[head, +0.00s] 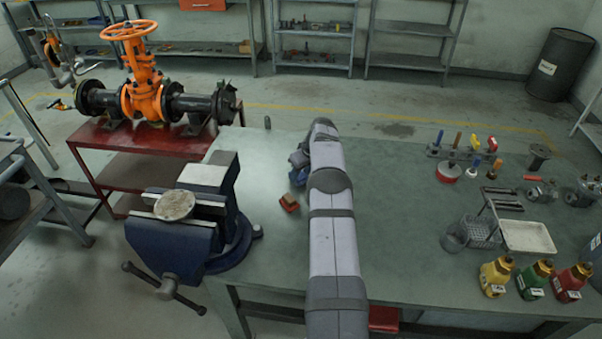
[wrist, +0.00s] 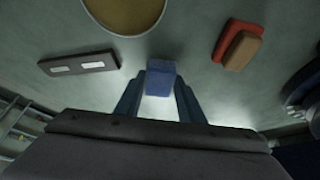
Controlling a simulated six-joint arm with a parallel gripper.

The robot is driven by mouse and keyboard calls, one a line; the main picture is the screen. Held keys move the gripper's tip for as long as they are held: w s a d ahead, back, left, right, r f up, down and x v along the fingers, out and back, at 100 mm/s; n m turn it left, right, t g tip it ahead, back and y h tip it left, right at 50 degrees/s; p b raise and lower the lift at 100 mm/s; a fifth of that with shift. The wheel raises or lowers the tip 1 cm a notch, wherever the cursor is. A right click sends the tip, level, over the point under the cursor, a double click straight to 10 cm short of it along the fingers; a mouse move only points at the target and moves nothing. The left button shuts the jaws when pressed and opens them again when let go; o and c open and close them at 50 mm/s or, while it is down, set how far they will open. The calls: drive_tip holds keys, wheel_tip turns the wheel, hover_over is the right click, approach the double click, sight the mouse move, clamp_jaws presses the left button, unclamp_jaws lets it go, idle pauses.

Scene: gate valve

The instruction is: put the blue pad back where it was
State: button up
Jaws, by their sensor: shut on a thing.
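My gripper (wrist: 158,90) is shut on the blue pad (wrist: 160,76), which shows between its two fingers in the wrist view. In the head view the gripper (head: 299,167) is partly hidden behind my arm, over the bench left of the arm; I cannot make out the pad there. A red and tan pad pair (wrist: 240,47) lies on the bench, right of the fingers in the wrist view; it also shows in the head view (head: 289,202), between vise and arm. I cannot tell whether the blue pad touches the bench.
The blue vise (head: 185,230) stands at the bench's left edge with a round disc (head: 174,205) on it. In the wrist view a tan round thing (wrist: 125,12) and a dark labelled plate (wrist: 78,64) lie beyond the fingers. Bottles (head: 535,280) and a tool rack (head: 465,154) stand right.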

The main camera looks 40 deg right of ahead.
drive_tip(key=shift+f, duration=0.2)
drive_tip(key=o, duration=0.9)
drive_tip(key=shift+o, duration=0.2)
drive_tip(key=shift+r, duration=0.1)
drive_tip(key=shift+r, duration=0.15)
drive_tip(key=b+v, duration=0.2)
drive_tip(key=v, duration=1)
drive_tip(key=shift+b, duration=0.35)
